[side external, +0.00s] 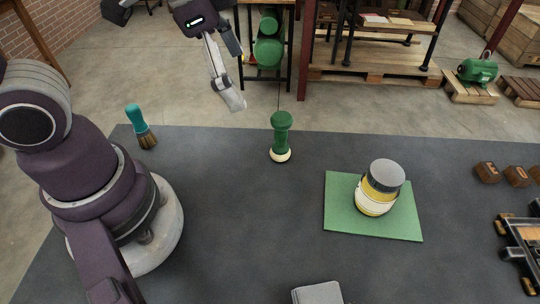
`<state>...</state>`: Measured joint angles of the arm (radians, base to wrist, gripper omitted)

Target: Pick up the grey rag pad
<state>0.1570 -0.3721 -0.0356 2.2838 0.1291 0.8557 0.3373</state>
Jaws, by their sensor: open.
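A light grey block-like object (317,292), which looks like the grey rag pad, lies on the dark table at the bottom edge, partly cut off by the frame. My gripper (231,84) is at the top of the side external view, above the table's far edge and well away from the grey pad. Its fingers point down, open, with nothing seen between them.
A green mat (338,222) holds a yellow-and-white round stack with a grey top (386,174). A green-handled tool (281,134) and a teal brush (139,124) stand near the far edge. Brown blocks (487,172) and a dark press-like frame (522,240) are right.

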